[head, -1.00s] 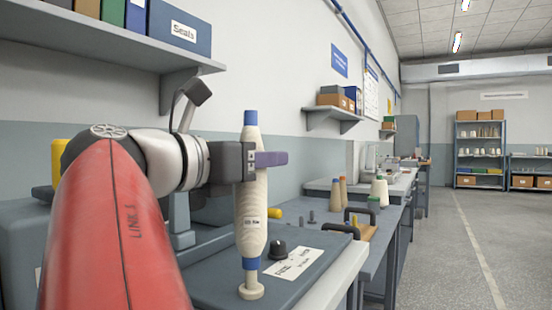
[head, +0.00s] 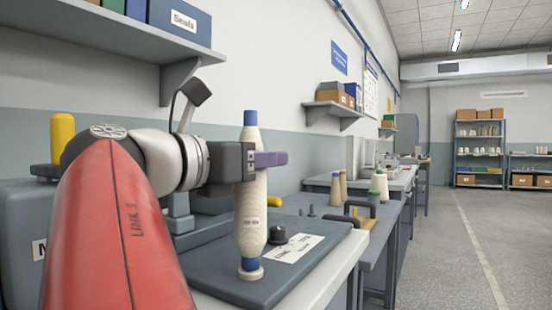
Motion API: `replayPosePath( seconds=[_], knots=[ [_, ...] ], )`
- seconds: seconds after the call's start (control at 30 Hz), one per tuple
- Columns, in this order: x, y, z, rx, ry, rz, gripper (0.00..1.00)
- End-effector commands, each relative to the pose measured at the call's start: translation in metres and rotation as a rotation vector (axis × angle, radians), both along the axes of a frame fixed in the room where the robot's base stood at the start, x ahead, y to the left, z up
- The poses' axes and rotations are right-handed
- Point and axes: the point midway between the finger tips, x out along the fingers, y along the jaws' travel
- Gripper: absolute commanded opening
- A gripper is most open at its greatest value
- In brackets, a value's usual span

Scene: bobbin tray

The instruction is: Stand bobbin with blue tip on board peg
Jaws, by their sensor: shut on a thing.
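The bobbin (head: 251,205) is a tall cream spindle with a blue tip and a blue band at its lower end. It stands upright in my gripper (head: 252,161), which is shut around its upper part. The bobbin's lower end is right over the cream peg's round base (head: 251,274) on the dark grey board (head: 215,274). The peg's shaft is hidden, and the blue band appears to touch or almost touch the base.
A black knob (head: 278,234) and a white label (head: 298,247) are on the board just right of the bobbin. Brown-tipped bobbins (head: 340,190) and a green-tipped cone (head: 380,186) stand farther back. A yellow post (head: 63,139) rises at the left.

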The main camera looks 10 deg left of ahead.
Motion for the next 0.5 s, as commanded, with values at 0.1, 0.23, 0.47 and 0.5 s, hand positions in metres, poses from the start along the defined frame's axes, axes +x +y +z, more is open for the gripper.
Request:
replayPosePath(
  seconds=[0.1,0.23,0.47,0.5],
  knots=[
    [0.0001,-0.0003,-0.0029,0.001,-0.001,0.000,0.45],
    [0.0001,-0.0003,-0.0022,0.000,0.000,-0.001,0.62],
    [0.0000,-0.0002,-0.0022,0.000,0.000,-0.001,0.68],
    [-0.0001,-0.0001,-0.0025,0.000,0.000,0.000,0.68]
  ],
)
